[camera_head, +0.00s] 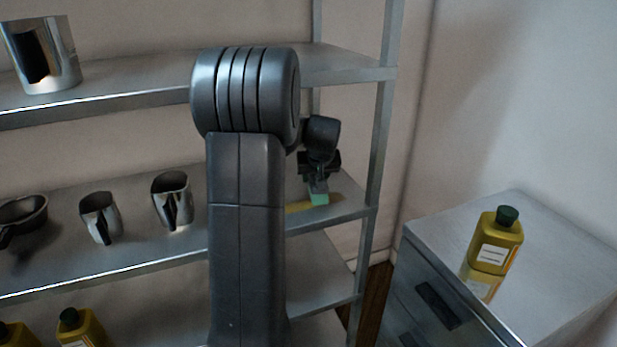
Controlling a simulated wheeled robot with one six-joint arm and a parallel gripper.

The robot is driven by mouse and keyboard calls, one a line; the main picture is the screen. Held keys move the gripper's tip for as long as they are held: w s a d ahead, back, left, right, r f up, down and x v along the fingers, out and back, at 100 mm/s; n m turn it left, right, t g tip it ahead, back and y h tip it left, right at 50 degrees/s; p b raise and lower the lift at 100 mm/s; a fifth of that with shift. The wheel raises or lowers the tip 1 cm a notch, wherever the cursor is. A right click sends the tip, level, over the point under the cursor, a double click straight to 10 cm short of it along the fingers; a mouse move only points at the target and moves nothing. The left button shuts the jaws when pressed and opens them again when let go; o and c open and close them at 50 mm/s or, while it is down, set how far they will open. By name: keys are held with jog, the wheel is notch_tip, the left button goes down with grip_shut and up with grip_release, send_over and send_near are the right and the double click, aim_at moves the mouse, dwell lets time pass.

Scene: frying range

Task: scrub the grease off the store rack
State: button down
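The store rack (340,215) is a metal shelf unit with several levels. A yellowish grease patch (335,201) lies on the right end of its middle shelf. My gripper (318,182) is over that patch, pointing down, and is shut on a small green sponge (319,199). The sponge is at the patch; whether it touches the shelf I cannot tell for sure. My arm hides the middle of the rack and part of the shelf left of the gripper.
Two metal jugs (172,201) (100,218) and a dark pan (22,215) stand left on the middle shelf. A metal pot (42,55) is on the upper shelf. Yellow bottles (80,328) stand below. A yellow bottle (494,243) stands on the cabinet (555,255) at right.

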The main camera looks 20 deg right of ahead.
jog(key=shift+w+d, duration=0.1)
jog(key=shift+d, duration=3.4)
jog(key=shift+a+f+b, duration=0.2)
jog(key=shift+a+b, duration=0.5)
jog(key=shift+a, duration=3.15)
jog(key=shift+s+a+r+b, duration=0.1)
jog(key=shift+a+b, duration=0.05)
jog(key=shift+a, duration=1.35)
jog(key=shift+s+a+r+b, duration=0.1)
jog(key=shift+a+b, duration=0.05)
jog(key=shift+a, duration=1.3)
jog(key=shift+s+a+f+b, duration=0.1)
jog(key=shift+a+b, duration=0.3)
jog(key=shift+a, duration=2.8)
notch_tip(320, 180, up, 6)
jog(key=p, duration=0.4)
